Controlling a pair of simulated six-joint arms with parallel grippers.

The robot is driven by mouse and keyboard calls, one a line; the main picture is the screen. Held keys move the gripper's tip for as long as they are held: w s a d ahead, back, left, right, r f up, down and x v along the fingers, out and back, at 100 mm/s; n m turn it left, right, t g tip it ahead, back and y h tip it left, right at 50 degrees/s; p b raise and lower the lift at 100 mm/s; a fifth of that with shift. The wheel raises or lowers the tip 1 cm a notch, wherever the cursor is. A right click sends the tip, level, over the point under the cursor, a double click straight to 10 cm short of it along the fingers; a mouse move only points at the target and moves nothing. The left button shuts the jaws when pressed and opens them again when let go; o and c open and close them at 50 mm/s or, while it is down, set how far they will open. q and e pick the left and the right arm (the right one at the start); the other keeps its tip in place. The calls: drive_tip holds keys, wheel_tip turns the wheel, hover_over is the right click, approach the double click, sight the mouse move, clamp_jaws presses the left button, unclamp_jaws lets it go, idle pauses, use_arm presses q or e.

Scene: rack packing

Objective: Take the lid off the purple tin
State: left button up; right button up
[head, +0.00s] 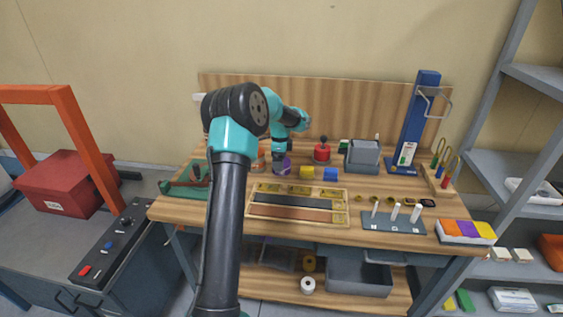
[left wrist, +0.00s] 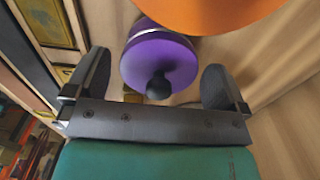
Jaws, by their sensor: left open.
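The purple tin (head: 283,168) stands on the wooden workbench, partly hidden behind my left gripper (head: 279,157). In the left wrist view its round purple lid (left wrist: 160,52) with a black knob (left wrist: 158,86) shows from above. The lid appears to be on the tin, though most of the tin's body is hidden below it. My left gripper (left wrist: 156,82) is open, with one finger on each side of the lid and a visible gap to each. My right gripper is in neither view.
An orange round thing (left wrist: 215,10) is close beside the purple tin. A shallow tray (head: 258,217) lies in front.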

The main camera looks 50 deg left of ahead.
use_arm(q)
drive_tip(key=c, duration=0.8)
drive_tip(key=shift+r, duration=0.15)
drive_tip(key=shift+r, duration=1.3)
drive_tip(key=shift+s+d+r, duration=0.3)
drive_tip(key=shift+d+r, duration=0.05)
drive_tip(key=shift+r, duration=0.05)
drive_tip(key=s+d, duration=0.3)
drive_tip(key=s+d+r, duration=0.1)
drive_tip(key=s+d, duration=0.2)
drive_tip(key=d, duration=0.1)
drive_tip(key=s+d, duration=0.4)
drive_tip(key=shift+d+r, duration=0.2)
